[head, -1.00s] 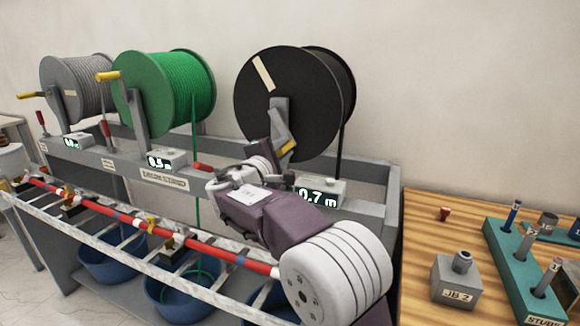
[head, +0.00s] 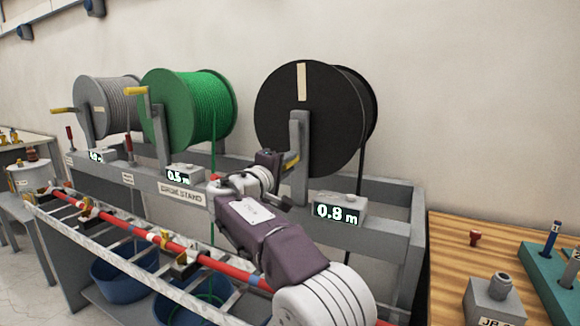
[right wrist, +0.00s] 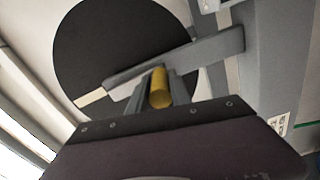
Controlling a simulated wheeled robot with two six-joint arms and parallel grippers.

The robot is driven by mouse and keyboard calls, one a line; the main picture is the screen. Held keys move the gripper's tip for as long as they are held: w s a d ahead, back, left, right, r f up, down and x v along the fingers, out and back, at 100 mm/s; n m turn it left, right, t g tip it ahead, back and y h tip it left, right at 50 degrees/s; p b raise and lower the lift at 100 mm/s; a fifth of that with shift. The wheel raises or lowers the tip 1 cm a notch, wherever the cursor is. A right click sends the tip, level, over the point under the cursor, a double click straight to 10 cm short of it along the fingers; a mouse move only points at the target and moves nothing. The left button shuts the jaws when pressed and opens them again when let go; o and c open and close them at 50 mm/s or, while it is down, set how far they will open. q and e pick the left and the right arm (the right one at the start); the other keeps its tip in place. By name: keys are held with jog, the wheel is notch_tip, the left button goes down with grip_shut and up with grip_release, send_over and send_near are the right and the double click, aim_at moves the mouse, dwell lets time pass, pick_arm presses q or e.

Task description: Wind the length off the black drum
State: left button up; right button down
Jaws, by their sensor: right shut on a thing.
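The black drum (head: 305,100) sits on the stand at the right of the drum row, with a pale strip upright near its top edge. Its meter box (head: 338,211) reads 0.8 m. My right gripper (head: 288,164) is at the drum's crank, below the hub. In the right wrist view it is shut on the yellow crank handle (right wrist: 160,88), between its fingers, with the grey crank arm (right wrist: 185,58) just beyond. Black cable (head: 347,190) hangs down behind the meter box. My left gripper is not in view.
A green drum (head: 188,108) and a grey drum (head: 105,105) stand to the left, each with its own crank. A rail with a red rod (head: 205,252) runs in front, above blue tubs (head: 118,275). A wooden bench (head: 455,240) stands at right.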

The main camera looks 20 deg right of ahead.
jog(key=shift+f, duration=0.1)
jog(key=c, duration=1.3)
grip_release()
jog(key=shift+o, duration=0.6)
jog(key=shift+w, duration=0.15)
jog(key=shift+a, duration=0.1)
jog(key=b+v, duration=0.1)
jog(key=v, duration=0.8)
